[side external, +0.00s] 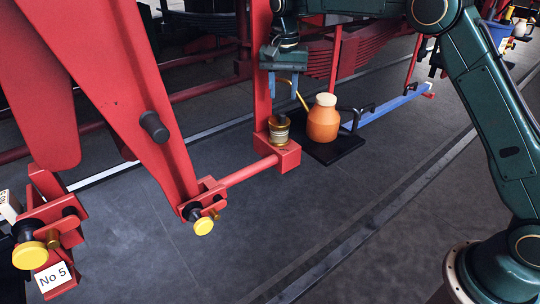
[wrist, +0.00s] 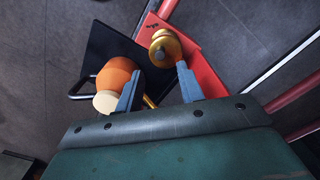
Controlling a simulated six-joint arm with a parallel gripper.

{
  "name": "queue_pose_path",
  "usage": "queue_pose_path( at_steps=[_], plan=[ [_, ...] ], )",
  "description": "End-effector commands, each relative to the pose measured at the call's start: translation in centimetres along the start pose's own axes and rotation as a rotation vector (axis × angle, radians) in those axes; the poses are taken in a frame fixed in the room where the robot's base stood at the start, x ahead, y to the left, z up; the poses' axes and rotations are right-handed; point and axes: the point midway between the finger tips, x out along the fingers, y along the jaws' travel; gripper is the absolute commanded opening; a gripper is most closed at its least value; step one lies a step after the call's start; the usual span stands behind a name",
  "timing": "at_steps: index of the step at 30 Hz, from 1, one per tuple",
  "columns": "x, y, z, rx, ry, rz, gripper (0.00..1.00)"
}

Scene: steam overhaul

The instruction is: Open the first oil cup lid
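A small brass oil cup (side external: 279,131) stands upright on the red block at the end of a red rod. In the wrist view its round gold top (wrist: 166,46) lies just beyond my fingertips; the lid appears to be down. My gripper (side external: 284,94) points down above the cup, with a gap between fingertips and cup. Its two blue-grey fingers are spread with nothing held between them, as the wrist view (wrist: 157,82) also shows.
An orange oil can (side external: 323,123) with a cream top and yellow spout (side external: 302,101) stands close right of the cup on a black tray (side external: 339,149). Yellow-capped fittings (side external: 204,226) and a "No 5" tag (side external: 53,275) are at left. Front floor is clear.

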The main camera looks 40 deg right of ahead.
Motion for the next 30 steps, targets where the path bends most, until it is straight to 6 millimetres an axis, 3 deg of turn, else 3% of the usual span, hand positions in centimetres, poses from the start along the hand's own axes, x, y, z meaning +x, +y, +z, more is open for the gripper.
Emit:
queue_pose_path(
  at_steps=[12,27,30],
  plan=[
    [5.7,0.0,0.0,0.000,-0.002,0.002,0.38],
    [6.7,0.0,0.0,0.000,0.000,0.000,0.38],
    [6.7,0.0,0.0,0.000,0.000,0.000,0.18]
  ],
)
